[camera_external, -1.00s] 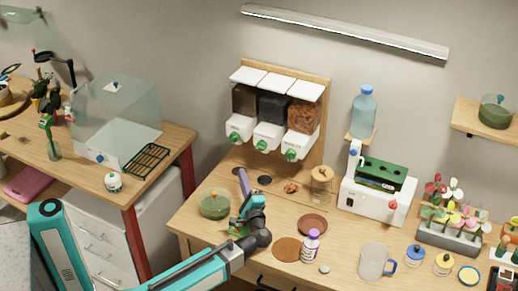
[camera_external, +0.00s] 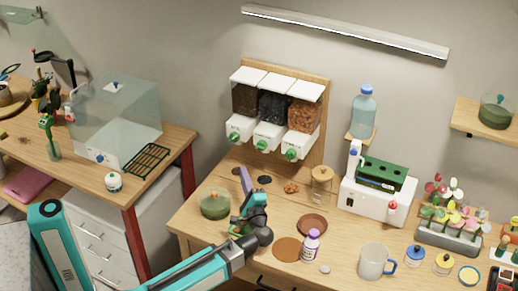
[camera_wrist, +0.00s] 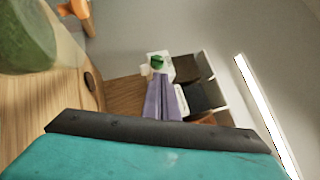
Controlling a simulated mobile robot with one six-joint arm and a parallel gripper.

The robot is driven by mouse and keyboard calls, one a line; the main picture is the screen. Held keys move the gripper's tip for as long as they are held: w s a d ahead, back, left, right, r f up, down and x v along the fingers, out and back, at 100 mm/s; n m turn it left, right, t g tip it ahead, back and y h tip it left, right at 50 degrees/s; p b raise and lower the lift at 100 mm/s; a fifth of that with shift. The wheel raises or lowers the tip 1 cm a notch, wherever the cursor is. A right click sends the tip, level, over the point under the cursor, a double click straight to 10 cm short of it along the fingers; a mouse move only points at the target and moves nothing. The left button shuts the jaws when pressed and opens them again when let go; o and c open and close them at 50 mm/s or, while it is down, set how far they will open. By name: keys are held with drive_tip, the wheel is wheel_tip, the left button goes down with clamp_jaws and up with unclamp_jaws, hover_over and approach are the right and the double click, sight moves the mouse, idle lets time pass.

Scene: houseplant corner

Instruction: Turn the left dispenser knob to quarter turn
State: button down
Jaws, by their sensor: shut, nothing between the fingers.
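The dispenser (camera_external: 277,108) is mounted on a wooden board at the wall, with three bins and a green knob on each white outlet. The left knob (camera_external: 233,138) is on the leftmost outlet; it also shows in the wrist view (camera_wrist: 157,62), just beyond the fingertips. My gripper (camera_external: 241,169) is shut and empty, its purple fingers pointing up, below and apart from the left knob. In the wrist view the purple fingers (camera_wrist: 162,82) lie side by side and cover part of the outlets beyond. The left knob's exact angle is too small to tell.
The middle knob (camera_external: 261,146) and right knob (camera_external: 290,154) sit close by on the right. A green-filled bowl (camera_external: 214,206) stands left of my gripper. A jar with a wooden lid (camera_external: 321,185) and a white appliance (camera_external: 376,192) stand to the right.

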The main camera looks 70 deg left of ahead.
wheel_tip(320, 180, up, 18)
drive_tip(key=s+a+f+n+t+h+p, duration=0.1)
drive_tip(key=s+a+f+n+h+p, duration=0.35)
drive_tip(key=a+f+h, duration=0.35)
drive_tip(key=s+a+f+n+t+h+p, duration=0.1)
drive_tip(key=s+a+f+n+h+p, duration=0.4)
drive_tip(key=a+f, duration=0.35)
drive_tip(key=s+a+r+n+t+h+p, duration=0.1)
drive_tip(key=s+r+n+t+h+p, duration=0.25)
drive_tip(key=r+t, duration=0.35)
drive_tip(key=s+a+r+n+t+h+p, duration=0.1)
drive_tip(key=s+r+n+t+h+p, duration=0.25)
drive_tip(key=r, duration=0.55)
drive_tip(key=shift+n, duration=0.75)
drive_tip(key=shift+w+f+b, duration=0.1)
drive_tip(key=shift+w+f, duration=0.2)
drive_tip(key=shift+f, duration=0.5)
drive_tip(key=shift+w+f+b, duration=0.1)
drive_tip(key=shift+w+f, duration=0.25)
drive_tip(key=shift+f, duration=0.4)
drive_tip(key=shift+w+f+b, duration=0.1)
drive_tip(key=shift+w+f, duration=0.2)
drive_tip(key=shift+f, duration=0.5)
drive_tip(key=shift+w, duration=0.1)
